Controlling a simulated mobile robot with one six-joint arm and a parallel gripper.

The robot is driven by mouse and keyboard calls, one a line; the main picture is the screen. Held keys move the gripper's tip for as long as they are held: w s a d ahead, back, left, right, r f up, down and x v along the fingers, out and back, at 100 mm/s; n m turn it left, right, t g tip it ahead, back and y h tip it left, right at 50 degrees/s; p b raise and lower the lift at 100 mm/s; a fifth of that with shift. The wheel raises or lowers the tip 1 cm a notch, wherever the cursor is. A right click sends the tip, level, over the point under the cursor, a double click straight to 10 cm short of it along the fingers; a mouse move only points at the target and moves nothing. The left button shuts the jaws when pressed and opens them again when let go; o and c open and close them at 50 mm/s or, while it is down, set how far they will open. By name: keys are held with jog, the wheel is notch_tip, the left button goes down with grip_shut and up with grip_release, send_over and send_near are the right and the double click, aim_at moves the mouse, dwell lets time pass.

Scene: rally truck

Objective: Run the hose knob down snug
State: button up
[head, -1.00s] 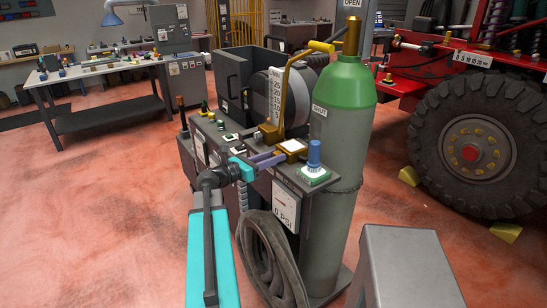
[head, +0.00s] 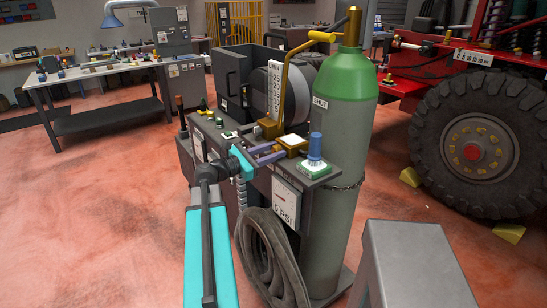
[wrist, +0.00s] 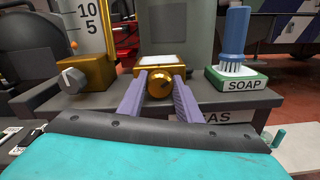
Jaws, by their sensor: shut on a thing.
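A round gold knob (wrist: 159,84) with a dark mark on its face sticks out from the front of a gold block with a white top (wrist: 161,64). My gripper (wrist: 160,78) has its two purple fingers on either side of the knob, shut on it. In the head view my gripper (head: 278,152) reaches in from the left to the gold block (head: 291,143) on the cart's top edge. The knob itself is hidden there behind the fingers. Which hose it belongs to does not show clearly.
A blue brush on a green SOAP base (head: 314,167) stands just right of the block. A gauge column (head: 274,91) rises behind, near a green-topped gas cylinder (head: 343,130).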

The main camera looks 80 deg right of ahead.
jog(key=shift+f+m+b, duration=0.1)
jog(key=shift+m+b, duration=0.6)
jog(key=shift+m, duration=0.2)
jog(key=o, duration=1)
jog(key=shift+o, duration=0.2)
jog(key=shift+w+a, duration=0.1)
jog(key=shift+a, duration=0.05)
jog(key=b+v, duration=0.3)
jog(key=v, duration=1)
jog(key=shift+w+a, duration=0.25)
